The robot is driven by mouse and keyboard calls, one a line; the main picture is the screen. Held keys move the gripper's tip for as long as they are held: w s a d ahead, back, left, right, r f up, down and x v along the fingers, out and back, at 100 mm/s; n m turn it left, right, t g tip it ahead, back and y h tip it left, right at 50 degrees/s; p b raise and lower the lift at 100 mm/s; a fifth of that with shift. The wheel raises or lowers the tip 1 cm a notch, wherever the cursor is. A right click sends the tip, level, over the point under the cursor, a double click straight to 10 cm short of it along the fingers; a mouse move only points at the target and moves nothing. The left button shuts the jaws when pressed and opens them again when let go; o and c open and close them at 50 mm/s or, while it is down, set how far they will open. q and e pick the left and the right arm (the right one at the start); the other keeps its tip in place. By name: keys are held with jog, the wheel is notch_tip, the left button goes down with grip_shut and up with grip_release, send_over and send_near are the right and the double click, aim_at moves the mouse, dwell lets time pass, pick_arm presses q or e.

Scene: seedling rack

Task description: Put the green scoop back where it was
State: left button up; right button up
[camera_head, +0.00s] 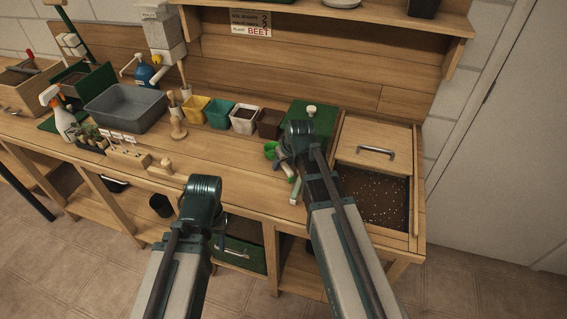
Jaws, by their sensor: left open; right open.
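A green scoop (270,149) shows partly on the bench top, left of the green box with a round knob. My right gripper (288,168) is open, pointing down close beside it. My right wrist hides part of this spot, so I cannot tell whether the fingers touch the scoop. My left gripper (219,241) is open and in front of the bench's front edge, mostly hidden behind its own wrist. A wooden bin of speckled soil (377,198) stands at the right, partly covered by a wooden lid (372,136) with a metal handle.
Yellow, teal, white and brown pots (243,120) stand in a row behind. A grey tub (126,107), a spray bottle (60,118), seedlings (89,138) and a wooden dibber (177,122) stand at the left. The front middle of the bench (215,165) is mostly clear.

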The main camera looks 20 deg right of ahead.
jog(key=a+p+v, duration=0.1)
jog(key=p+v, duration=1)
jog(key=v, duration=0.1)
jog(key=s+a+f+n+g+h, duration=0.1)
jog(key=s+a+g, duration=0.4)
jog(key=s+a, duration=0.9)
jog(key=s+h, duration=0.1)
jog(key=s, duration=0.2)
jog(key=shift+f+n, duration=0.3)
